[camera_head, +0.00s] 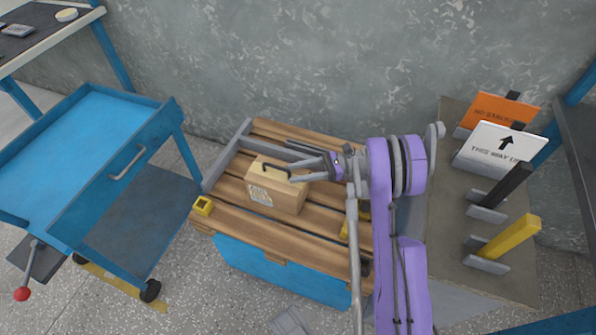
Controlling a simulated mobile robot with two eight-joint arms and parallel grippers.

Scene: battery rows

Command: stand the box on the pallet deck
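A tan cardboard box (285,201) with a dark handle on its top and pale print on its front sits on the slatted wooden pallet deck (280,236). It looks level, with its underside hidden. My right gripper (290,161) comes in from the right above the box's top right edge. Its two fingers are spread apart, with nothing visibly held between them. The lower finger overlaps the box's top in the picture; I cannot tell whether it touches. My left gripper is not in view.
A blue cart (100,135) stands left. A stand at right holds signs (498,146) and a yellow post (510,237). The wall is close behind.

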